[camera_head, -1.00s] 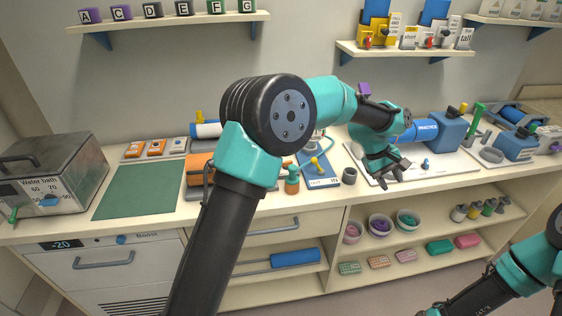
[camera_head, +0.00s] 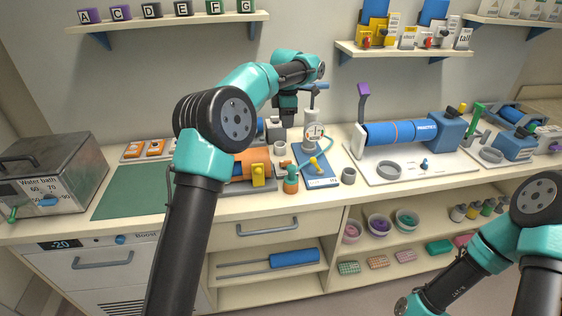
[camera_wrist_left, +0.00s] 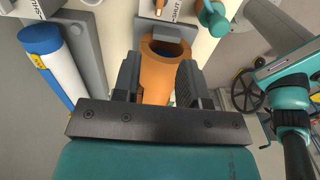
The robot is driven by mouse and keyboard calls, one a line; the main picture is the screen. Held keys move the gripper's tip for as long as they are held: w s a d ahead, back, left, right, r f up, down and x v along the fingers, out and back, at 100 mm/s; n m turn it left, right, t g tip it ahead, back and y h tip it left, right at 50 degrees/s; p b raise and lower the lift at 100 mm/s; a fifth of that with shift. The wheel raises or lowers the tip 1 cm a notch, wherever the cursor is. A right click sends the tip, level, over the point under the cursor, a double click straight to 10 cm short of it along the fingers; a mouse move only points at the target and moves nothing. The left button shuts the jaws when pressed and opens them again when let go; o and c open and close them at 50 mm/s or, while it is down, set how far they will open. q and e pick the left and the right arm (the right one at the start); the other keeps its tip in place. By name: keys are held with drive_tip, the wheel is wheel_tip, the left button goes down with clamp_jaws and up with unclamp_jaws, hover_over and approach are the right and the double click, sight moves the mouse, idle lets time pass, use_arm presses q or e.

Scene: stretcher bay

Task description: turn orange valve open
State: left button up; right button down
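An orange cylinder (camera_head: 252,160) with a yellow lever (camera_head: 260,176) lies on the bench, partly behind my left arm. My left gripper (camera_head: 284,118) hangs behind and right of it, over the rear of the bench. In the left wrist view, the two fingers (camera_wrist_left: 158,85) are apart, with an orange hollow piece (camera_wrist_left: 160,52) showing between and beyond them. I cannot tell whether they touch it. A small orange handle (camera_wrist_left: 160,8) shows at that view's top beside a "SHUT" label. Which orange part is the valve is unclear.
A blue plate (camera_head: 320,178) with a gauge (camera_head: 314,131) and yellow lever stands right of the orange cylinder, beside a teal-topped orange bottle (camera_head: 291,180). The green mat (camera_head: 125,202) at left is clear.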

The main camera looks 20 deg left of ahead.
sight(286, 164)
idle(0.3)
use_arm(q)
wheel_tip(286, 164, down, 17)
drive_tip(key=shift+f, duration=0.2)
idle(0.6)
clamp_jaws()
